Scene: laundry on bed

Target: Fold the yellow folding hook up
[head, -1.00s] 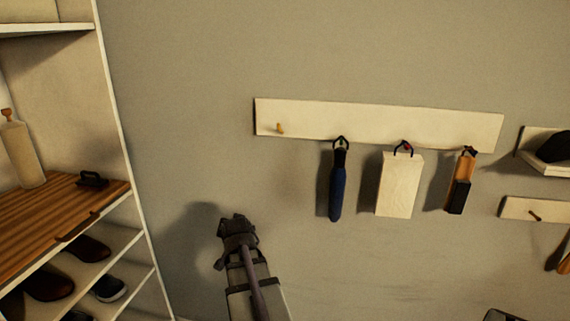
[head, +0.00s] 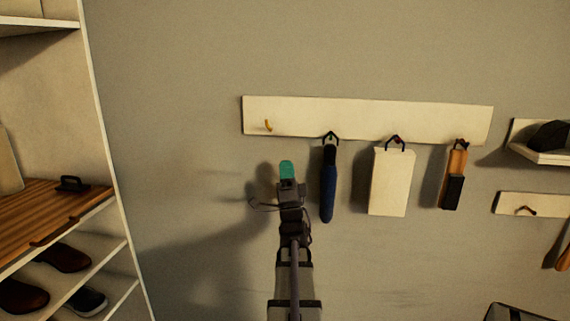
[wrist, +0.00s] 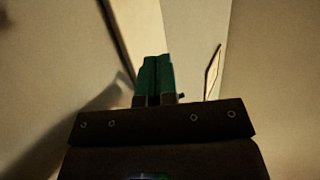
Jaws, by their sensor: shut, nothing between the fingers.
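The yellow folding hook (head: 268,125) is small and sits near the left end of a pale wall board (head: 360,116) in the head view. Nothing hangs on it, and it stands out from the board. My gripper (head: 287,170) has green fingertips and is below and slightly right of the hook, apart from it. In the wrist view the green fingers (wrist: 154,76) are together with nothing between them. The hook cannot be made out in the wrist view.
A blue umbrella-like item (head: 328,185) hangs close right of my gripper. A white bag (head: 391,182) and an orange-and-black item (head: 453,178) hang further right. A shelf unit (head: 105,150) with shoes stands at the left. The wall left of the board is clear.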

